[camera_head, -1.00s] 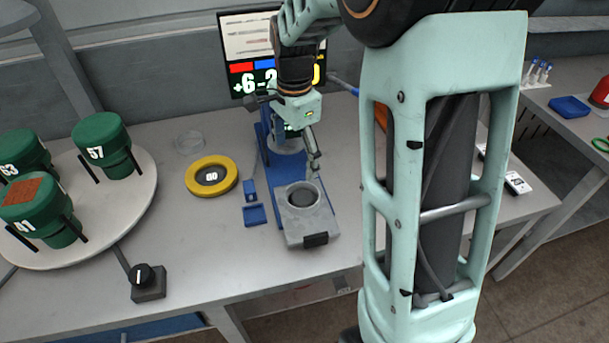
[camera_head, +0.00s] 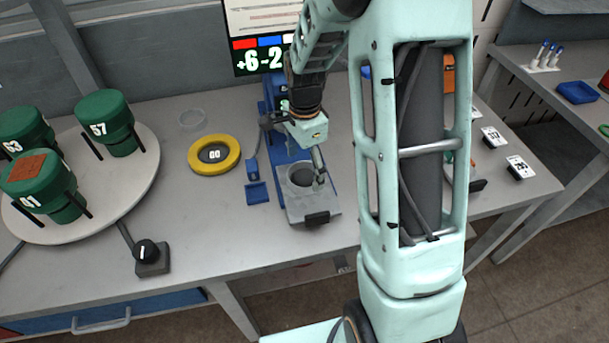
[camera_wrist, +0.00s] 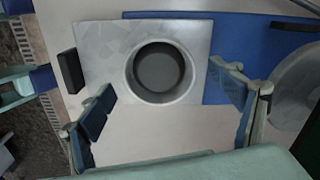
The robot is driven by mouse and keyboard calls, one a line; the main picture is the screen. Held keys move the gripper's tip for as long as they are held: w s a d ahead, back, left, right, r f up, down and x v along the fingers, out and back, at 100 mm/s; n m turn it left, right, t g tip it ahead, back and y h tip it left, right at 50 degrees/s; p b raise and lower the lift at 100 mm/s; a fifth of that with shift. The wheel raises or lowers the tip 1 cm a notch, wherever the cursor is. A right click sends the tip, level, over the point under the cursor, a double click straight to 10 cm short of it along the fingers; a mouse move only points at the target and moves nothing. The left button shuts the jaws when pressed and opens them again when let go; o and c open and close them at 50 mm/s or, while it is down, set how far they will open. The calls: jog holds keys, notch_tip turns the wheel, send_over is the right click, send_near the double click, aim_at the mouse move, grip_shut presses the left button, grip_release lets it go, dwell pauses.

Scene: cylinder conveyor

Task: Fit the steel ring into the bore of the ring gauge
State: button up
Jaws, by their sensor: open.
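A grey steel ring (camera_head: 299,191) appears to sit on the pale metal plate of the blue measuring stand; in the wrist view its bright rim (camera_wrist: 162,100) surrounds a dark round centre. My gripper (camera_head: 319,181) is close above the plate at the ring's right side. In the wrist view my gripper (camera_wrist: 168,100) is open and empty, its two blue-padded fingers apart, left and right of the ring. The ring gauge (camera_head: 198,161), a yellow ring with a dark centre marked GO, lies flat on the table left of the stand.
The blue stand (camera_head: 288,150) rises behind the plate. A small blue tray (camera_head: 257,194) lies between stand and gauge. A clear dish (camera_head: 192,118) is behind the gauge. A round white platform (camera_head: 148,160) with green numbered cylinders and a black knob (camera_head: 147,251) are left.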

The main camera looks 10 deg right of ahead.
jog(key=shift+f, duration=0.55)
jog(key=c, duration=1.5)
jog(key=shift+r, duration=0.15)
